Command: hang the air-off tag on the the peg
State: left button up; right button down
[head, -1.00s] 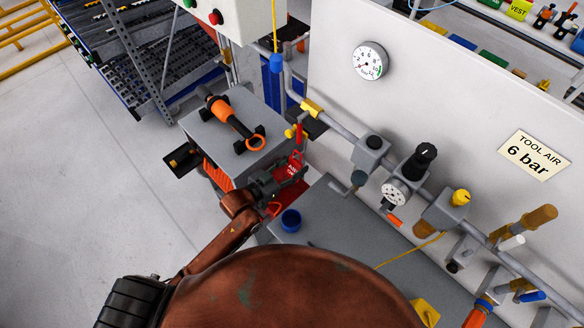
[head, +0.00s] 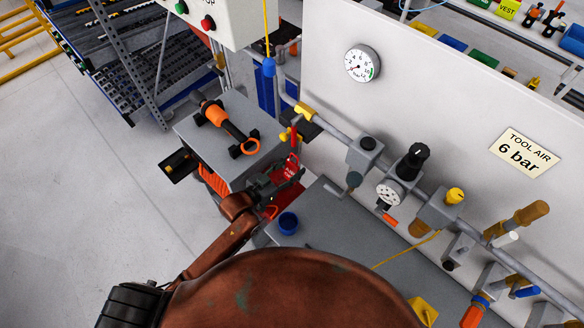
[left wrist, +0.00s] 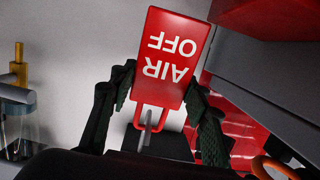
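The air-off tag (left wrist: 168,60) is a red plate with white lettering, upside down in the left wrist view. Its red wire loop (left wrist: 136,118) is at the lower end there, with a grey peg-like rod (left wrist: 150,118) showing inside it; I cannot tell whether the rod bears the loop. The tag shows small in the head view (head: 291,163). My left gripper (left wrist: 160,78) has its fingers on both sides of the tag, tips close to its side edges; contact is unclear. In the head view the left gripper (head: 298,174) is beside the tag. My right gripper is not seen.
A grey box with an orange-and-black tool (head: 226,126) stands left of the gripper. A blue cup (head: 288,222) sits on the grey bench (head: 330,215). A red valve lever (head: 294,135) and air pipe (head: 335,128) run along the panel close by.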

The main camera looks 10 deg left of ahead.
pick_arm(q)
jog(key=o, duration=0.5)
jog(key=shift+c, duration=0.2)
jog(key=v, duration=1.2)
jog(key=shift+d, duration=0.15)
